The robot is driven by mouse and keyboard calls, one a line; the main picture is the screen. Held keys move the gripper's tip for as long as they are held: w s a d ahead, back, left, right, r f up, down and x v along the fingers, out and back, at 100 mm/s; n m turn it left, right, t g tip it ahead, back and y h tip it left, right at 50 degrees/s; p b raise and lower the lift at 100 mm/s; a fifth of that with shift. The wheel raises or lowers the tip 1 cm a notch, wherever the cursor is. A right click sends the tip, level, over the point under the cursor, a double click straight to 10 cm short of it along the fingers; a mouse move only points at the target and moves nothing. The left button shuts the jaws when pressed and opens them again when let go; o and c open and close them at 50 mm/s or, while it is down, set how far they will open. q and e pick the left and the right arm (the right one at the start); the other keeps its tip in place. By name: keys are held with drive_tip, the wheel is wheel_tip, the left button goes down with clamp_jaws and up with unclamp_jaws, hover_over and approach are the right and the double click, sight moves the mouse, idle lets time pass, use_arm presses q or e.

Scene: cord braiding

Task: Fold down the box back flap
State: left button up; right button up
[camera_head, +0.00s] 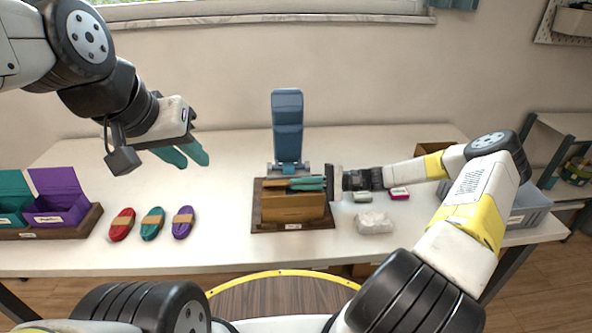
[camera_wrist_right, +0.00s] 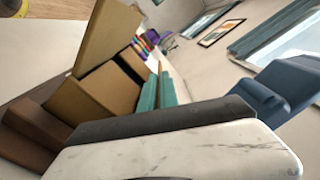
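The brown cardboard box (camera_head: 292,214) sits on a dark wooden base (camera_head: 327,219) at the middle of the table. In the right wrist view the box (camera_wrist_right: 92,98) shows a raised panel (camera_wrist_right: 108,38) and a dark gap beside it. Which flap is the back one is hard to tell. My right gripper (camera_head: 312,184) reaches in from the right, its teal fingers lying level across the top of the box. They look close together, also in the right wrist view (camera_wrist_right: 157,92); contact is unclear. My left gripper (camera_head: 188,153) is raised left of the box, its teal fingers apart and empty.
A blue upright device (camera_head: 288,125) stands behind the box. Red (camera_head: 122,224), teal (camera_head: 152,223) and purple (camera_head: 183,222) cord bundles lie to the left, near open teal and purple boxes (camera_head: 62,202). A clear plastic bag (camera_head: 374,222) lies to the right.

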drive_tip(key=o, duration=0.4)
